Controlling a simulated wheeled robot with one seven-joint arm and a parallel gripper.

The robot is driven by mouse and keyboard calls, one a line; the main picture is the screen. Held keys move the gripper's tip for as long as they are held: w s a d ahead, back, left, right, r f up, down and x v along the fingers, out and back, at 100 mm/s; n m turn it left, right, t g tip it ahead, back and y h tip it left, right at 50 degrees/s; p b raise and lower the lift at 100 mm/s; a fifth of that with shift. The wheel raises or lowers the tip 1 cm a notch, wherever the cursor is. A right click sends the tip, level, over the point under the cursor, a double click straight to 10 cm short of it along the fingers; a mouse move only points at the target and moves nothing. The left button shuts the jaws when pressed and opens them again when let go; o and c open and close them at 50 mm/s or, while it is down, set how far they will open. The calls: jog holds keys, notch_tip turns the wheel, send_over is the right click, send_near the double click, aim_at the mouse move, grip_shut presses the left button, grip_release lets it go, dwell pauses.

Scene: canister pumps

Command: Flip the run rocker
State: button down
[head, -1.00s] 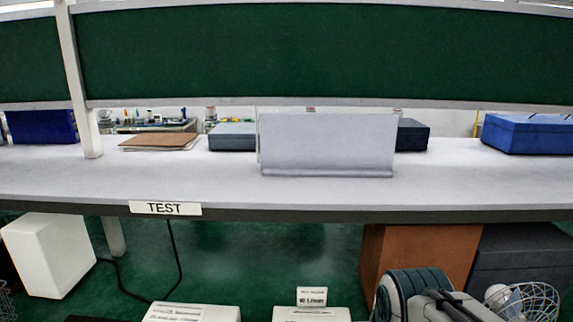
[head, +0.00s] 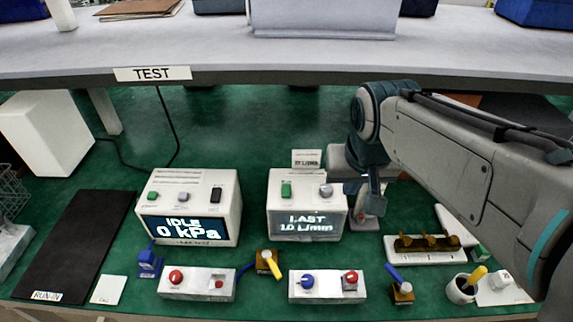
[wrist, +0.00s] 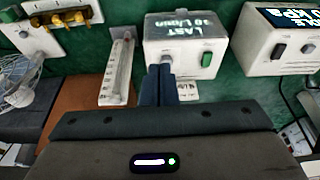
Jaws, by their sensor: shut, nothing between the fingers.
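Two white boxes with screens stand on the green surface. The left box (head: 189,208) reads IDLE 0 kPa and has a black rocker-like switch (head: 216,195) on its top right; that switch also shows in the wrist view (wrist: 278,51). The right box (head: 306,206) reads LAST 10 L/min, with a green rocker or button (head: 286,189) and a grey knob. I cannot read which switch is marked run. My gripper (head: 372,208) is shut and empty beside the right box's right side. In the wrist view its shut fingers (wrist: 160,78) point toward that box, near the grey knob.
In front stand two control boxes with red buttons (head: 197,283) (head: 327,286), blue and yellow levers, and a brass manifold (head: 426,243). A white shelf (head: 190,57) marked TEST runs behind. A black mat (head: 75,245) lies at left.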

jog(key=b, duration=0.6)
send_over(287, 185)
jog(key=s, duration=0.5)
jog(key=f, duration=0.2)
jog(key=shift+w+a+r, duration=0.2)
jog(key=shift+w, duration=0.25)
jog(key=x, duration=0.8)
jog(key=p+x, duration=0.1)
jog(key=x, duration=0.3)
jog(key=shift+s+d+f, duration=0.1)
jog(key=shift+s+f, duration=0.15)
jog(key=shift+f, duration=0.8)
jog(key=shift+p, duration=0.3)
